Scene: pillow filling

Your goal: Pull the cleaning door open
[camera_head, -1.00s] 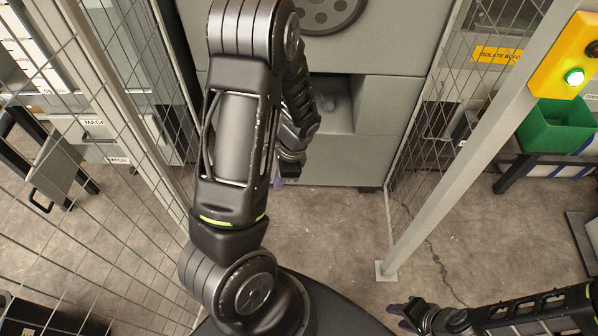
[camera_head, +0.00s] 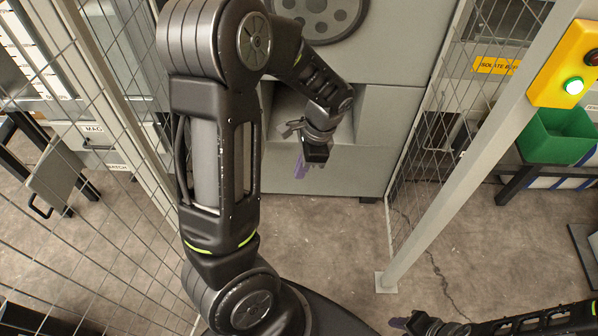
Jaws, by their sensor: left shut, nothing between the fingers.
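A grey machine (camera_head: 392,110) stands straight ahead. A round dark plate with holes (camera_head: 317,14) is on its upper front, and a recess (camera_head: 280,125) opens below. No part is clearly marked as the cleaning door, and my left arm covers part of the machine's front.
Wire mesh fencing (camera_head: 90,200) stands on the left, with a grey panel with a black handle (camera_head: 52,185) behind it. A pale post (camera_head: 450,165) stands at right, near a yellow box with a green light (camera_head: 566,65) and a green bin (camera_head: 555,135). The floor between is clear.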

